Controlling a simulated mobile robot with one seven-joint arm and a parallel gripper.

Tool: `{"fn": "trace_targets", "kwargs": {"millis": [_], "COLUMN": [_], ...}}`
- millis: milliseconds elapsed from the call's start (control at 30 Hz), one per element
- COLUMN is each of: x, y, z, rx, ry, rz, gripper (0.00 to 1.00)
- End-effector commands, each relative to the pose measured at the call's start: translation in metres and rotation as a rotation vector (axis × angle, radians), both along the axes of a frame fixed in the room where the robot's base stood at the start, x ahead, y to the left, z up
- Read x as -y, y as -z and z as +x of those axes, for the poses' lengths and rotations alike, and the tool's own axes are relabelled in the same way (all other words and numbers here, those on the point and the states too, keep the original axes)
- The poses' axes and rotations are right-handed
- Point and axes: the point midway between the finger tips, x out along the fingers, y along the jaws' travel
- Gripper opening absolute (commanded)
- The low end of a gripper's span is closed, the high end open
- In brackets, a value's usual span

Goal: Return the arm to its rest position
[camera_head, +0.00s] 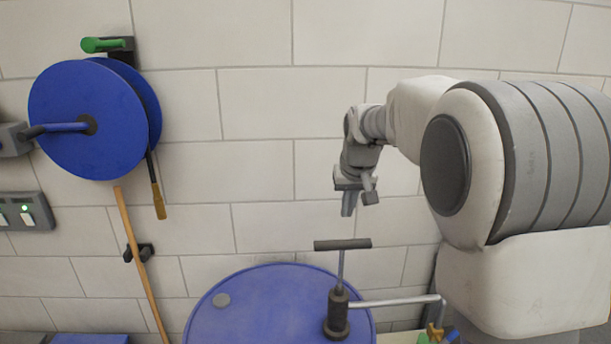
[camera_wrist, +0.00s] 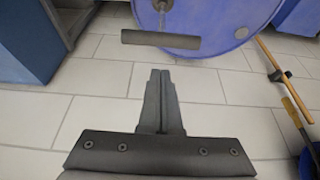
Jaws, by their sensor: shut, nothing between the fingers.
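My gripper (camera_head: 349,206) hangs from my arm above the blue drum, pointing down, in the head view. Its fingers are together with nothing between them, and the shut fingers also show in the wrist view (camera_wrist: 160,78). Below it stands a hand pump (camera_head: 338,312) with a dark T-shaped handle (camera_head: 342,244), mounted on the drum's top. The fingertips are apart from the handle, a little above it in the head view. The handle also shows in the wrist view (camera_wrist: 160,40), beyond the fingertips.
The blue drum (camera_head: 265,312) stands at the lower middle, and the pump's spout (camera_head: 395,301) reaches right. A blue hose reel (camera_head: 88,118), a green-handled lever (camera_head: 103,45) and a switch box (camera_head: 27,212) are on the tiled wall at left. A wooden handle (camera_head: 140,262) leans there.

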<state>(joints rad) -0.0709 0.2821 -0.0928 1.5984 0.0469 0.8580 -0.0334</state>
Motion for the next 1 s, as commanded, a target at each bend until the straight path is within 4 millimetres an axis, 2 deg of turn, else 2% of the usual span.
{"fn": "trace_targets", "kwargs": {"millis": [200, 467, 667, 800, 1000], "x": [0.001, 0.001, 0.0, -0.001, -0.001], "y": [-0.027, -0.036, -0.025, -0.01, 0.013], "z": [-0.07, -0.159, -0.227, -0.271, -0.314], "rx": [0.023, 0.045, 0.061, 0.073, 0.084], "ry": [0.003, 0.0, -0.003, -0.003, -0.002], "rz": [0.014, 0.021, 0.017, 0.01, -0.001], "gripper": [0.0, 0.0, 0.0, 0.0, 0.0]}}
